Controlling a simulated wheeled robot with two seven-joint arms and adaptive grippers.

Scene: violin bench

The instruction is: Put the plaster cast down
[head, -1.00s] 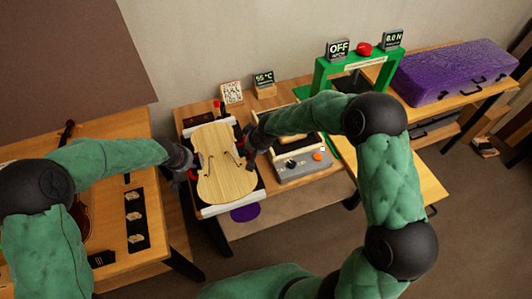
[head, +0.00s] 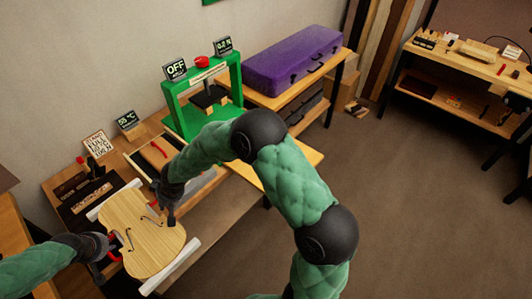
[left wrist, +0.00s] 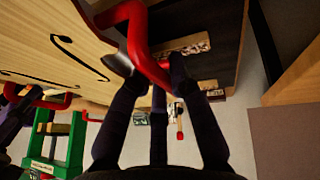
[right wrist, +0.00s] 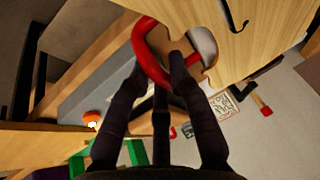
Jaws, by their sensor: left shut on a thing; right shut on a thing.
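The pale wooden violin top (head: 140,235) with its f-holes lies face up on the plaster cast, whose white ends (head: 172,266) stick out beyond it. Most of the cast is hidden under the wood. My left gripper (head: 112,247) is shut on a red handle (left wrist: 138,40) at the left side. My right gripper (head: 166,212) is shut on the other red handle (right wrist: 146,55) at the right side. The violin top fills much of both wrist views. The cast overhangs the front of the bench; I cannot tell its height exactly.
A dark mat (head: 78,212) shows on the bench behind the cast. Beside it stand a small temperature display (head: 128,121), a sign (head: 97,143) and a green press (head: 172,100) reading OFF. A purple case (head: 292,58) lies on a further table. Open floor (head: 400,200) spreads right.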

